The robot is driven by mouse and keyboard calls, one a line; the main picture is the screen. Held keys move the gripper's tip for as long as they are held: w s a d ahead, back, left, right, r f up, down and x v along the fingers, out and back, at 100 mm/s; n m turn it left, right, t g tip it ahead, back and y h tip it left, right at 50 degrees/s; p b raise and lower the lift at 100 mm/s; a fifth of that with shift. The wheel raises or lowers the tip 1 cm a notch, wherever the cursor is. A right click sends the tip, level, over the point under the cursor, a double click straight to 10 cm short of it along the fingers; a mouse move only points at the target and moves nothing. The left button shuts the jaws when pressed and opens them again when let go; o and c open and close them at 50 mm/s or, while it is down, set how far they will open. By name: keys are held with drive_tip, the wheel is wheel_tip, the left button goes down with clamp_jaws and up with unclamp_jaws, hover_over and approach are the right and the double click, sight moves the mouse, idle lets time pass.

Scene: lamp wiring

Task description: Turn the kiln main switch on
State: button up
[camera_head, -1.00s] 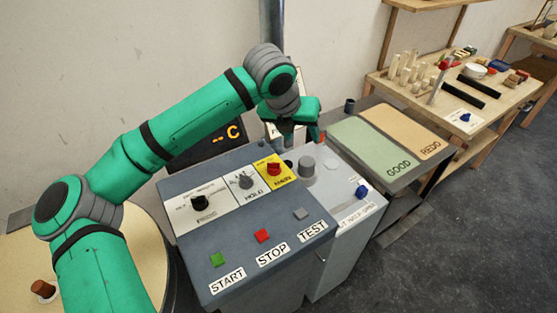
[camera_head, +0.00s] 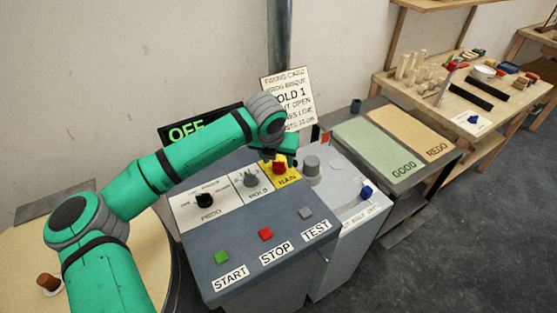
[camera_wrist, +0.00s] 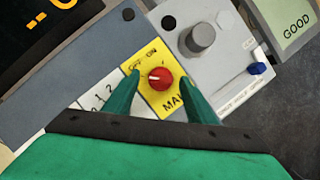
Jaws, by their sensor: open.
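The kiln main switch is a red round knob (camera_wrist: 160,78) on a yellow plate (camera_wrist: 163,101) marked OFF, ON and MAIN. A small pale mark shows on its face; I cannot tell surely which label it points to. In the head view the red knob (camera_head: 278,167) sits at the panel's upper right, partly under my gripper (camera_head: 284,158). In the wrist view my gripper (camera_wrist: 158,82) is open, with one green finger on each side of the knob. Gaps show between fingers and knob; their height above the plate is unclear.
Green (camera_head: 221,257), red (camera_head: 265,234) and grey (camera_head: 306,212) buttons sit below. A grey knob (camera_head: 311,167) stands close right. The display (camera_head: 188,131) reads OFF in green.

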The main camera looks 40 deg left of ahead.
drive_tip(key=shift+w+f, duration=0.15)
drive_tip(key=shift+f, duration=0.2)
drive_tip(key=shift+c, duration=0.4)
